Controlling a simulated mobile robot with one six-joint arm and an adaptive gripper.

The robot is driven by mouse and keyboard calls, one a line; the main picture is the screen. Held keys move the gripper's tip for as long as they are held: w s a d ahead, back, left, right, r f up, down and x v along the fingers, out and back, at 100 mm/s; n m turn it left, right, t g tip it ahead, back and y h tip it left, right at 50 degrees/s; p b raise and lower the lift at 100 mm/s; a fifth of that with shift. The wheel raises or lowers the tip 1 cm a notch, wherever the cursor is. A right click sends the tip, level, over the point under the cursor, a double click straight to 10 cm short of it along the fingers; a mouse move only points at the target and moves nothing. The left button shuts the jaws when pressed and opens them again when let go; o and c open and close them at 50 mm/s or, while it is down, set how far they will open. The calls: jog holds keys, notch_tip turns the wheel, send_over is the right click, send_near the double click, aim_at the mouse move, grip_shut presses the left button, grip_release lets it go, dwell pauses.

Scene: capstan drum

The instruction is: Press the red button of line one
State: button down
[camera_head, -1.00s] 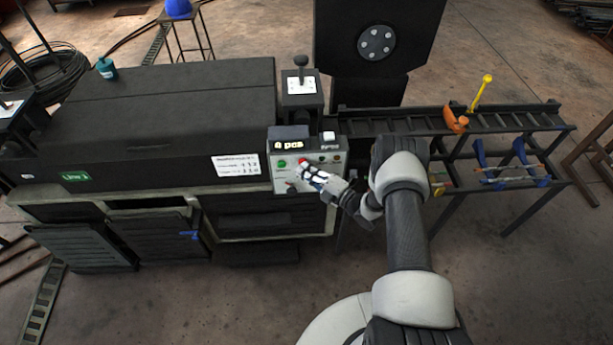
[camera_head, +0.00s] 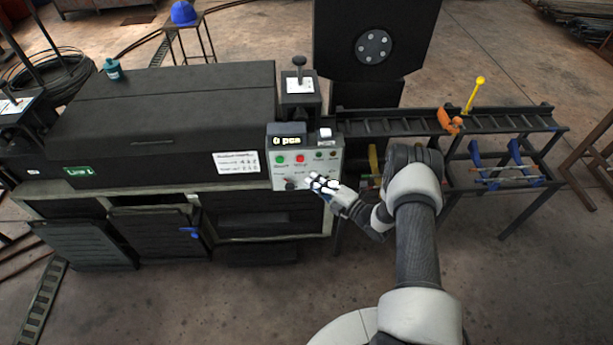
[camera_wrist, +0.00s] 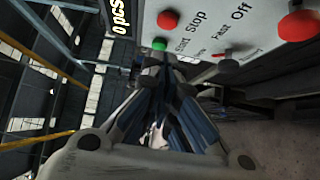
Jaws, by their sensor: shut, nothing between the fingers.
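The black machine with the green "Line 1" sign (camera_head: 80,171) carries a grey control panel (camera_head: 333,165). Its red stop button (camera_head: 299,158) is uncovered, right of the green start button (camera_head: 280,159). In the wrist view the red button (camera_wrist: 167,19) sits beside the word "Stop", and the green button (camera_wrist: 159,44) is nearer my fingers. My gripper (camera_head: 309,181) is shut and empty, below and slightly right of the red button in the head view. It shows in the wrist view too (camera_wrist: 167,75). Whether the fingertips touch the panel cannot be told.
A counter display (camera_head: 289,141) above the buttons reads "0 pcs". A dark knob (camera_head: 290,183) is left of my fingers. A larger red button (camera_wrist: 297,25) and an "Off" switch show in the wrist view. A roller rack (camera_head: 490,121) stands right of the machine.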

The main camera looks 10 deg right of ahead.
jog(key=v, duration=0.5)
jog(key=shift+s+p, duration=0.15)
jog(key=shift+p, duration=0.25)
dwell(0.3)
